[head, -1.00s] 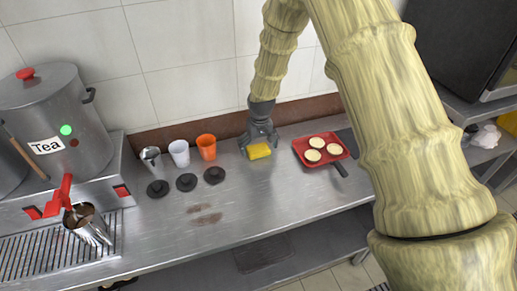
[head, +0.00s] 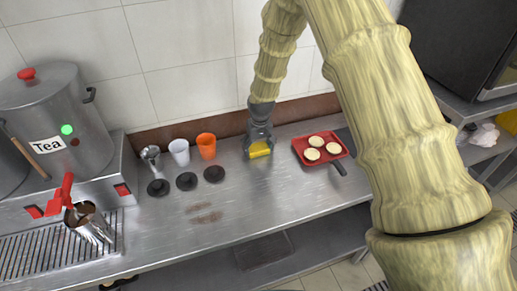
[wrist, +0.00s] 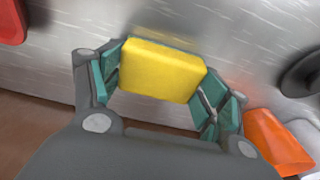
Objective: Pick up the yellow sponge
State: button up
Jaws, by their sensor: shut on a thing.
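The yellow sponge (head: 259,150) is on the steel counter, between the orange cup and the red tray. My gripper (head: 259,143) is over it from above and behind. In the wrist view the sponge (wrist: 162,71) sits between the two teal-padded fingers of my gripper (wrist: 160,85), which are shut on its two ends. The fingers hide parts of the sponge's ends. I cannot tell whether the sponge is clear of the counter.
A red tray (head: 334,158) with round pale pieces lies right of the sponge. An orange cup (head: 206,146), a white cup (head: 179,151) and a metal cup stand left, with dark lids (head: 187,181) in front. The counter (head: 250,205) in front is mostly clear.

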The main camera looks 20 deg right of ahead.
aim_at(257, 146)
jog(key=shift+r, duration=0.15)
jog(key=shift+r+b, duration=1.1)
jog(key=shift+r, duration=0.4)
jog(key=s+a+b, duration=0.1)
jog(key=s+a, duration=0.2)
jog(key=s, duration=0.1)
jog(key=s+a+r+b, duration=0.1)
jog(key=s+a+b, duration=0.1)
jog(key=s, duration=0.3)
jog(key=s+a+b, duration=0.1)
jog(key=s+a, duration=0.2)
jog(key=s, duration=0.1)
jog(key=shift+s+a+r, duration=0.2)
jog(key=shift+a+r, duration=0.15)
jog(key=shift+a, duration=0.05)
